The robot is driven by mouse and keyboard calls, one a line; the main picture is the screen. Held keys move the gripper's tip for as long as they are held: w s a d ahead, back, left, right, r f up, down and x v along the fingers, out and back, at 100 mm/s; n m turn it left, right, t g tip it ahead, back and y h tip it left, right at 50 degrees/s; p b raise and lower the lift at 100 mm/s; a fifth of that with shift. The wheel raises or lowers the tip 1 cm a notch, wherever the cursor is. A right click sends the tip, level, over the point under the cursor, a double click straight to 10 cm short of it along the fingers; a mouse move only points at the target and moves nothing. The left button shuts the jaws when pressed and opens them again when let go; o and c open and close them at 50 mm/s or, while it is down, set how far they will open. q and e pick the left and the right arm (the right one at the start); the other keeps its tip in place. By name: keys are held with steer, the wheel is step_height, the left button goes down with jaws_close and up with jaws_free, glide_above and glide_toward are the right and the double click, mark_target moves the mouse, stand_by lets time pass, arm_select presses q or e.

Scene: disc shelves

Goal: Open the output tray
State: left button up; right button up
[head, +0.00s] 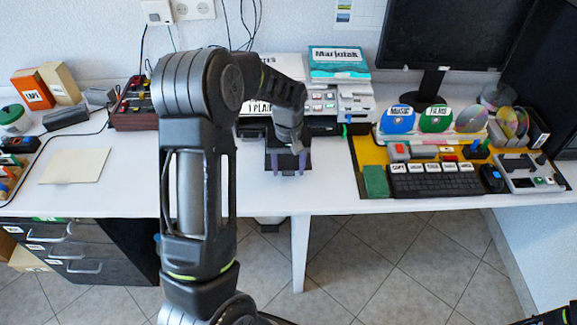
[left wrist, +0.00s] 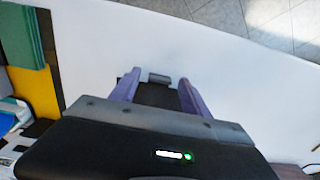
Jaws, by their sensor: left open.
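The output tray (head: 289,171) is a dark flat piece that juts toward me over the white desk, at the front of a dark printer (head: 322,129). In the left wrist view the tray (left wrist: 156,95) is the black strip with a small grey tab at its far end. My left gripper (head: 287,159) is over the tray, with its purple fingers apart on either side of it. In the left wrist view these fingers (left wrist: 157,92) flank the strip, and I see no clear contact. My forearm and wrist hide much of the printer.
A yellow mat (head: 370,157) with a black keyboard (head: 437,183), labelled discs (head: 436,119) and small devices lies to the right. A beige sheet (head: 75,166) and a dark red box (head: 135,112) are to the left. The white desk (head: 335,180) is clear around the tray.

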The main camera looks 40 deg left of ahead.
arm_select(q)
step_height(320, 180, up, 8)
steer(key=shift+f+b, duration=0.1)
steer(key=shift+b, duration=0.25)
stand_by(0.6)
